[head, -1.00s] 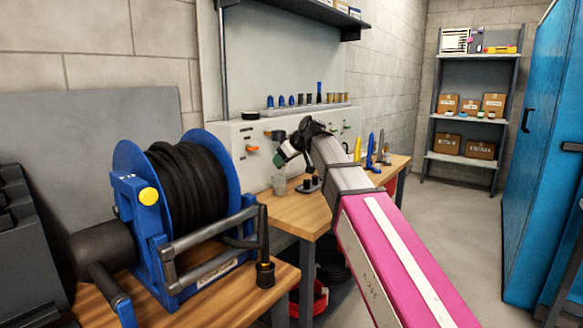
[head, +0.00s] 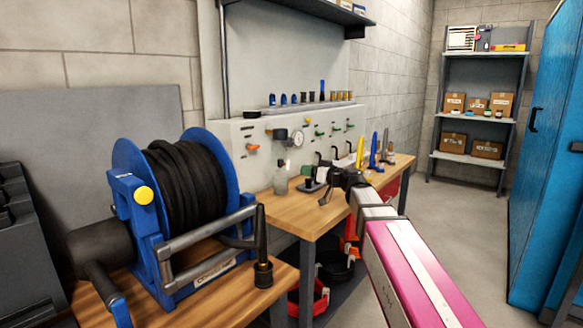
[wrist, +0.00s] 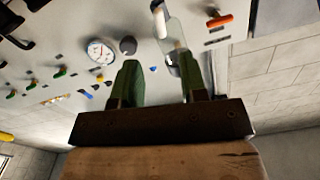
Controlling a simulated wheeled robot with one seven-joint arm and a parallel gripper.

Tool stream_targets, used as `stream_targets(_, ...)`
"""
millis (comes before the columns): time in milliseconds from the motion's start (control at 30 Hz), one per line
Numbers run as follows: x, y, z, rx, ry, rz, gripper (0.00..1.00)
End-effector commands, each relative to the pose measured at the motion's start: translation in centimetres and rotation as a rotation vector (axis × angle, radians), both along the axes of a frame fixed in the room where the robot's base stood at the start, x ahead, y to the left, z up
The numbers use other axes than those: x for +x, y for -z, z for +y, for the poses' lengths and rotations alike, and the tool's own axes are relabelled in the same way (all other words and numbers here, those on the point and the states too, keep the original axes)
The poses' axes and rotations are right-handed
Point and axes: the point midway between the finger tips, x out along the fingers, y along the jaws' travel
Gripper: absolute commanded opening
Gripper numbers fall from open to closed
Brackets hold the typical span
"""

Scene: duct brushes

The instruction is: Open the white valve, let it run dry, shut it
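A grey panel (head: 233,165) behind the bench carries several small valves with coloured handles and a round gauge (head: 297,137). A pale, whitish part (head: 283,162) stands over a clear glass vessel (head: 281,182); I cannot tell whether it is the white valve's handle or its outlet. In the wrist view, which is upside down, the glass vessel (wrist: 176,35) lies beyond my fingers with a white part (wrist: 160,20) beside it. My gripper (wrist: 162,82) is open, its two green fingers apart, with nothing held. Flow or liquid level is not clear.
A blue hose reel (head: 190,200) stands on the wooden bench at left. An orange handle (head: 252,147) is left of the gauge, green handles (head: 319,133) right. Yellow and blue upright tools (head: 373,150) stand farther along. The floor at right is clear.

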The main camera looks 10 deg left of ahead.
Motion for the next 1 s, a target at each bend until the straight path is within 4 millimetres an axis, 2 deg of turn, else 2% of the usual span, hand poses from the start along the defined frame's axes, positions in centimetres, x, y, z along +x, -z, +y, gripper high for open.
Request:
stream_targets(200, 2.3, 0.0, 3.6, -0.001, -0.002, 0.001, 0.39)
stream_targets(400, 3.8, 0.0, 6.3, -0.001, -0.002, 0.001, 0.39)
stream_targets(600, 4.5, 0.0, 7.5, -0.002, -0.001, 0.001, 0.39)
stream_targets(933, 4.5, 0.0, 7.7, -0.002, -0.001, 0.001, 0.39)
stream_targets(967, 4.5, 0.0, 7.7, -0.002, -0.001, 0.001, 0.33)
stream_targets(1000, 4.5, 0.0, 7.7, -0.002, -0.001, 0.001, 0.20)
